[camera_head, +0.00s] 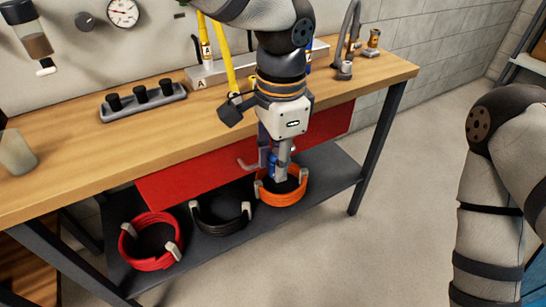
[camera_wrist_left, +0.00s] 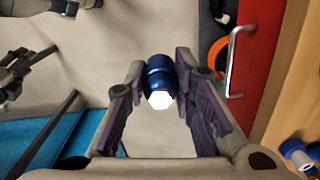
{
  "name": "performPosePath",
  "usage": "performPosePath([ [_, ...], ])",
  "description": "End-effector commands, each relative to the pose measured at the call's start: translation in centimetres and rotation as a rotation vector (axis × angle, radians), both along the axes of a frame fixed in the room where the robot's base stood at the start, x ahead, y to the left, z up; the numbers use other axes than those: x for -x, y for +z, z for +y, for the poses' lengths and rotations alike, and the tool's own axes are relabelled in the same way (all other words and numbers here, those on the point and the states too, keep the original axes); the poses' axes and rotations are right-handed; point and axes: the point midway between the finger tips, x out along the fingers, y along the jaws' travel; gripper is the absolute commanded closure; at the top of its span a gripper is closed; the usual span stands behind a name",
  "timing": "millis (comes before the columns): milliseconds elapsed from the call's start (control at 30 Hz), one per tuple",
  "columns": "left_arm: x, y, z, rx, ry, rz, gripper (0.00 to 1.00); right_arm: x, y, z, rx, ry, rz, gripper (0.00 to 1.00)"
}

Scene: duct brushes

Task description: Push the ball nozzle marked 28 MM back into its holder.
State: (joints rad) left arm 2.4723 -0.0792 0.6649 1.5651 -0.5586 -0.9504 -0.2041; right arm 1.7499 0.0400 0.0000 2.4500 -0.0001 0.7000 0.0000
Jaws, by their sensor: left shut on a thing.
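My left gripper (camera_head: 276,172) is in front of the workbench, pointing down. It is shut on a blue nozzle (camera_wrist_left: 160,78) with a white hexagonal end. The nozzle also shows as a bit of blue between the fingers in the head view (camera_head: 272,162). No 28 MM mark is readable on it. A pale rail (camera_head: 215,72) with "A" labels stands at the back of the bench, partly hidden by my left arm; I cannot tell which holder is the nozzle's. Another blue piece with a white ring (camera_wrist_left: 298,154) is on the bench. My right gripper (camera_wrist_left: 28,66) shows small at the upper left.
A red drawer front (camera_head: 185,180) with a metal handle (camera_wrist_left: 234,60) is close to the gripper. Red (camera_head: 150,262), black (camera_head: 222,229) and orange (camera_head: 281,201) coils sit on the lower shelf. A black-capped rack (camera_head: 143,105) stands on the bench.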

Motion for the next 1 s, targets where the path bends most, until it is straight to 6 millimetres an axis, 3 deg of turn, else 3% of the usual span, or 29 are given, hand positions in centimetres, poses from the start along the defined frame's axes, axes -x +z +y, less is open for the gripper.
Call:
performPosePath([
  [167,0.7,1.5,1.3,0.000,0.104,-0.004,1.00,0.0,0.0,0.0,0.000,0.000,0.000,0.56],
  [400,3.4,5.9,5.2,0.002,0.456,-0.006,1.00,0.0,0.0,0.0,0.000,0.000,0.000,0.56],
  [600,4.9,8.3,7.4,0.001,0.656,-0.003,1.00,0.0,0.0,0.0,0.000,0.000,0.000,0.56],
  [1000,5.3,8.8,7.9,0.000,0.705,0.000,1.00,0.0,0.0,0.0,0.000,0.000,0.000,0.56],
])
